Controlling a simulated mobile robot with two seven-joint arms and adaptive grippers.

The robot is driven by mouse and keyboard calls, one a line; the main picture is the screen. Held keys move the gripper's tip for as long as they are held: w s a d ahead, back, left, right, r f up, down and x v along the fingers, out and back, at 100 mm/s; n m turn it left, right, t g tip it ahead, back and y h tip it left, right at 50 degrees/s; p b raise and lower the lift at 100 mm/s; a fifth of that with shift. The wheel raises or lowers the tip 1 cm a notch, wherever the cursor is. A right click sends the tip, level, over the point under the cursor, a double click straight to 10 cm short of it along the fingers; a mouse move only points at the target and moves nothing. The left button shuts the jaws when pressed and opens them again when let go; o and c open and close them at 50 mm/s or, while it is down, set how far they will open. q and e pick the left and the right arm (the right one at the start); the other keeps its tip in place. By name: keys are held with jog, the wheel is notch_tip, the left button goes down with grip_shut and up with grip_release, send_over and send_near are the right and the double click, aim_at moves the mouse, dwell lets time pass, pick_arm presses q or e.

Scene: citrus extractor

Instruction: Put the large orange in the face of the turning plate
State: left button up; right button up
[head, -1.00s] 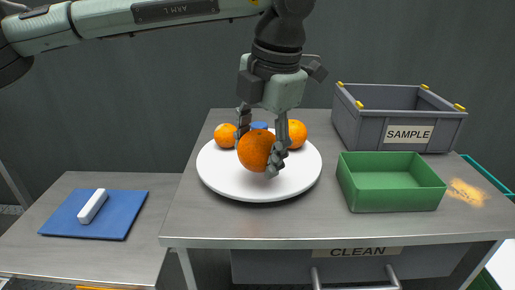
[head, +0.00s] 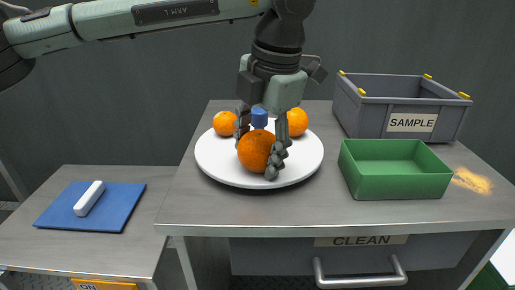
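The large orange (head: 255,152) is between the fingers of my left gripper (head: 262,148), which is shut on it. It appears in front of the near-middle part of the round white plate (head: 222,170); I cannot tell whether it touches the plate. Two smaller oranges show at the plate's back, one on the left (head: 224,123) and one on the right (head: 297,122). A blue piece (head: 259,117) shows between the fingers, behind the large orange, its lower part hidden. My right gripper is not in view.
A green open tray (head: 395,188) stands to the right of the plate, with a grey SAMPLE crate (head: 385,122) behind it. A CLEAN drawer (head: 361,240) is below the table's front edge. A blue mat (head: 110,215) with a white bar (head: 88,198) lies on the left table.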

pick_arm(q)
jog(key=o, duration=0.5)
jog(key=v, duration=1.2)
